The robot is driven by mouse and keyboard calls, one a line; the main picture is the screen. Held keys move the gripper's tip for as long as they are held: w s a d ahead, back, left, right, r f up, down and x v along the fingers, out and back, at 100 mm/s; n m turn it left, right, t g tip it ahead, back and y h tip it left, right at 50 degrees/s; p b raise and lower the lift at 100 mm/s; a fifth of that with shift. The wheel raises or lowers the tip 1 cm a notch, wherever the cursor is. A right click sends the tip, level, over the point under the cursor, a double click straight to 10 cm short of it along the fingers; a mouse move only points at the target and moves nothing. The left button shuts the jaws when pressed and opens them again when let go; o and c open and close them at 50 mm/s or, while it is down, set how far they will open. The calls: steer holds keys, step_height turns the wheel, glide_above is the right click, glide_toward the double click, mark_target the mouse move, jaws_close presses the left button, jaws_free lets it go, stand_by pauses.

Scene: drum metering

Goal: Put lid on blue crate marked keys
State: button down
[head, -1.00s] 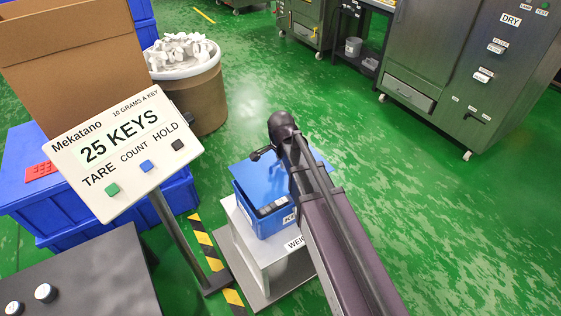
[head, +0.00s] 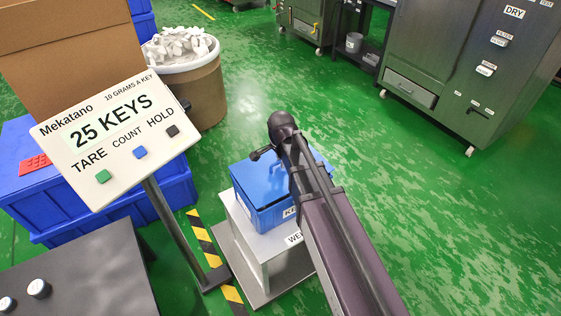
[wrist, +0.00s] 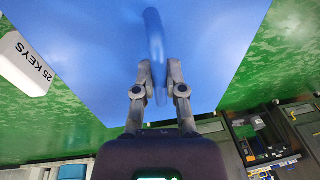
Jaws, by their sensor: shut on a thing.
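The blue crate marked keys (head: 271,217) stands on the weighing stand, partly behind my arm. The blue lid (head: 259,178) lies over the top of the crate and hides its inside. In the head view it looks level and lined up with the rim; whether it is fully seated cannot be told. In the wrist view the lid (wrist: 215,50) fills the upper part, with its upright handle (wrist: 156,45) between my fingers. My gripper (wrist: 159,85) is shut on the lid's handle. In the head view my arm hides the fingers.
The grey weighing stand (head: 236,232) is under the crate. A display reading 25 KEYS (head: 115,135) stands on a post to the left. A drum of white pieces (head: 200,95) stands behind. A steel cabinet (head: 450,80) is at the back right; green floor between is clear.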

steer(key=shift+f+b, duration=0.55)
steer(key=shift+f, duration=0.25)
steer(key=shift+f+b, duration=0.55)
stand_by(2.0)
stand_by(0.3)
steer(key=c, duration=0.6)
jaws_free()
steer(key=shift+c, duration=0.2)
steer(key=o, duration=0.5)
steer(key=shift+r, duration=0.2)
steer(key=shift+r+p, duration=3.35)
steer(key=shift+p, duration=0.2)
